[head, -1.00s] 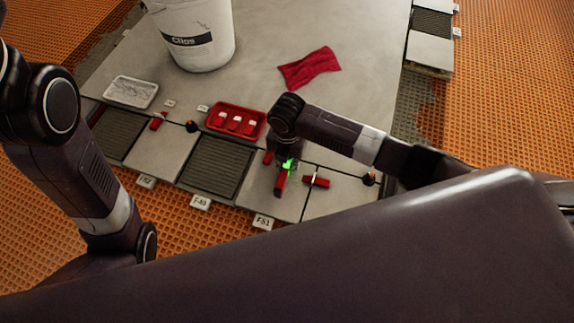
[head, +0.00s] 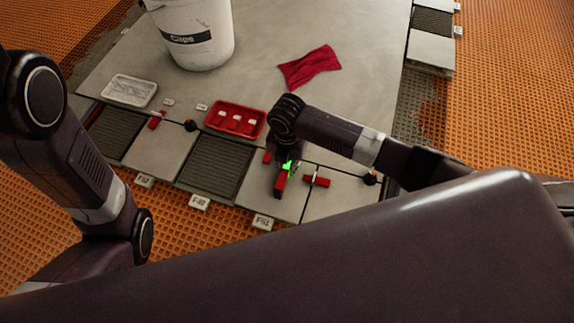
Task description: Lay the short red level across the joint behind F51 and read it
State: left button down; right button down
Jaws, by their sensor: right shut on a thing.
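The tile behind the F51 tag (head: 262,222) is a pale grey tile (head: 255,190) in the front row. My right gripper (head: 287,164) is shut on the short red level (head: 280,185), over the back part of this tile near its rear joint. The level points toward the front, and its near end shows below the fingers. A red piece (head: 267,157) shows just left of the fingers; I cannot tell whether it belongs to the level. A green glow lies at the fingers. Contact with the tile and the level's reading cannot be made out. My left gripper is not in view.
A red cross-shaped piece (head: 316,180) sits on the joint to the right, with a black-and-orange knob (head: 370,178) beyond. A red tray (head: 236,105) with red pieces stands left of my gripper. A white bucket (head: 205,50) and red cloth (head: 310,67) lie behind.

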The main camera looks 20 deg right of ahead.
jog(key=c, duration=1.8)
grip_release()
jog(key=shift+o, duration=0.2)
notch_tip(320, 180, up, 12)
